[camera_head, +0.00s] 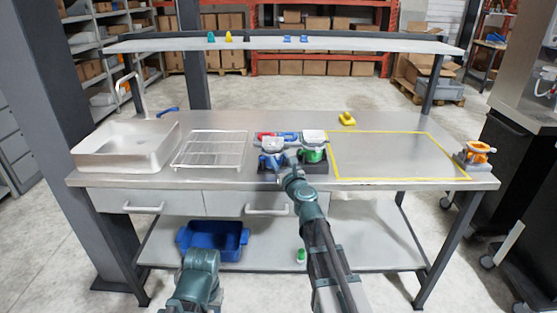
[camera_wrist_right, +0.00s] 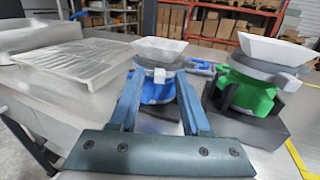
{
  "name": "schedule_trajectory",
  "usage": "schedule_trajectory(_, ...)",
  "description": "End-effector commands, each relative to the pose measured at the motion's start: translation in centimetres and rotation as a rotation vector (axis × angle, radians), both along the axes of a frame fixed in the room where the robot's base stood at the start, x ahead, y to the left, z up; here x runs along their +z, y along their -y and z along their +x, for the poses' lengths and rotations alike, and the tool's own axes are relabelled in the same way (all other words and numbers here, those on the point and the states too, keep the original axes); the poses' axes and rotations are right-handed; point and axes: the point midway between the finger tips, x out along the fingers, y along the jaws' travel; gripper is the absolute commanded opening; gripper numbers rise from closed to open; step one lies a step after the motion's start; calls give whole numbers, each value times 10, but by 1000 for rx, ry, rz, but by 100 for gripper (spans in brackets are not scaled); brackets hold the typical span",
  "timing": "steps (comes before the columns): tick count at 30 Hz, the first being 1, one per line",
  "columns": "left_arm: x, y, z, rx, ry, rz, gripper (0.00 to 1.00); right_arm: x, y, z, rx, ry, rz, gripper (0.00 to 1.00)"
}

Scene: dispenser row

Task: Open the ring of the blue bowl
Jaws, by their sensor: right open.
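The blue bowl (camera_head: 271,161) stands in a dark holder on the steel table, with a white funnel-shaped top and a grey ring. In the right wrist view the blue bowl (camera_wrist_right: 157,91) is straight ahead, with a light tab on its front. My right gripper (camera_head: 281,163) is at its front; in the wrist view the open fingers (camera_wrist_right: 160,80) lie on either side of the tab. Whether they touch it I cannot tell. The ring's far side is hidden. Of my left arm only a link shows at the bottom; its gripper is not visible.
A green bowl (camera_head: 313,153) stands close on the right, also in the right wrist view (camera_wrist_right: 252,91). A wire rack (camera_head: 211,150) and sink (camera_head: 128,148) are to the left. A yellow-outlined area (camera_head: 390,155) is clear. An orange-topped dispenser (camera_head: 477,154) stands at the right end.

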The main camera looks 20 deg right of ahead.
Motion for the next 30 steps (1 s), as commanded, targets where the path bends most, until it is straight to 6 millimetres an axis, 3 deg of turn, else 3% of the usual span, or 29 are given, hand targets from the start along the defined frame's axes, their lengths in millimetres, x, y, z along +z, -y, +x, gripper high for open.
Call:
schedule_trajectory(6,0,0,0,0,0,0,50,0,0,0,0,0,0,48)
schedule_trajectory(14,0,0,0,0,0,0,50,0,0,0,1,0,0,1)
schedule_trajectory(30,0,0,0,0,0,0,50,0,5,1,47,0,0,0)
